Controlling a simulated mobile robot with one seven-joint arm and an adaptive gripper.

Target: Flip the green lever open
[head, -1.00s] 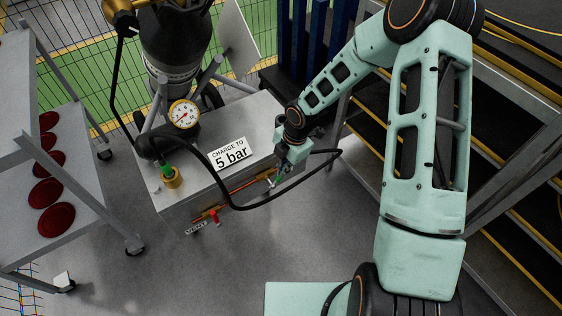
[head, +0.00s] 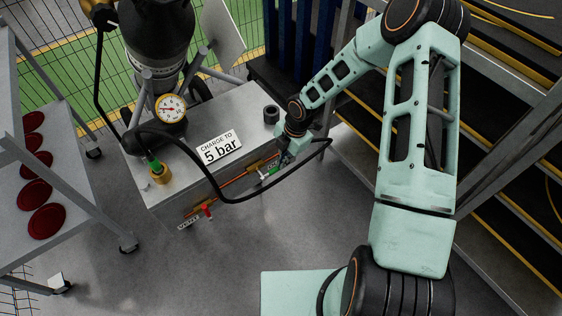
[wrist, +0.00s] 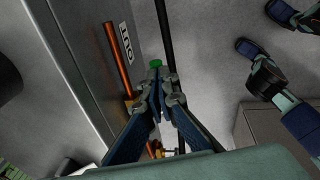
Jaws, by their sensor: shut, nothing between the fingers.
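The green lever shows as a small green end (wrist: 155,63) just beyond my fingertips in the wrist view. The rest of it is hidden by the fingers. In the head view it is a small green spot (head: 273,170) low on the right part of the grey box's front. My gripper (head: 281,162) is beside it at that front. In the wrist view the gripper's blue-grey fingers (wrist: 159,85) are together with nothing between them. Whether they touch the lever cannot be told.
The grey box (head: 248,107) carries a gauge (head: 171,108) and a "5 bar" sign (head: 219,148). A copper pipe (wrist: 118,58) and an OUT label (wrist: 126,41) are close by. A black hose (head: 236,199) loops in front. A red vent lever (head: 207,211) is to the left.

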